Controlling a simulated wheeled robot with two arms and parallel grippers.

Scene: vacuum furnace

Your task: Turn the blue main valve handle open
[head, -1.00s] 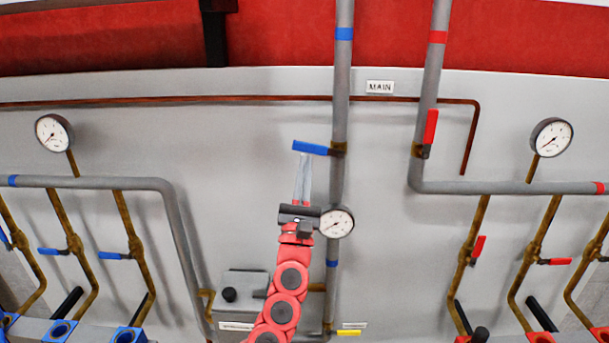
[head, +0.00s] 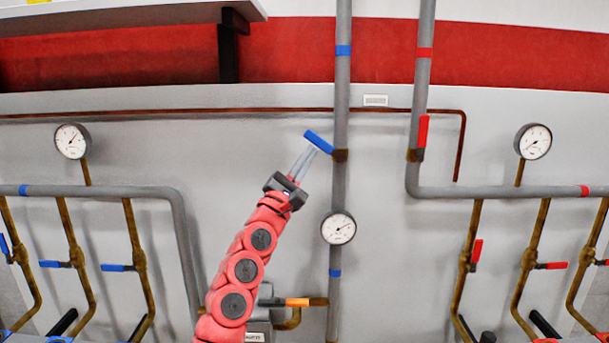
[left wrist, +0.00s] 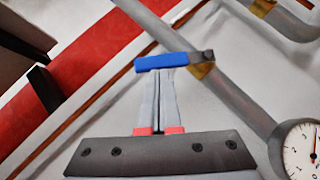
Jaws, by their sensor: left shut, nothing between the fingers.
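The blue main valve handle (head: 319,141) sits on the left side of the upright grey main pipe (head: 341,180), at a brass fitting. It slants up and to the left from its pivot. My left gripper (head: 311,151) is shut and empty, its fingertips just below the handle and seeming to touch its underside. In the left wrist view the blue handle (left wrist: 172,61) lies across just beyond the closed fingertips (left wrist: 160,74). Whether there is a small gap cannot be told. My right gripper is not in view.
A round gauge (head: 338,228) sits on the main pipe below the valve, right of my left arm. A second grey pipe with a red handle (head: 422,131) stands to the right. Several smaller valves line both sides. The wall panel left of the handle is clear.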

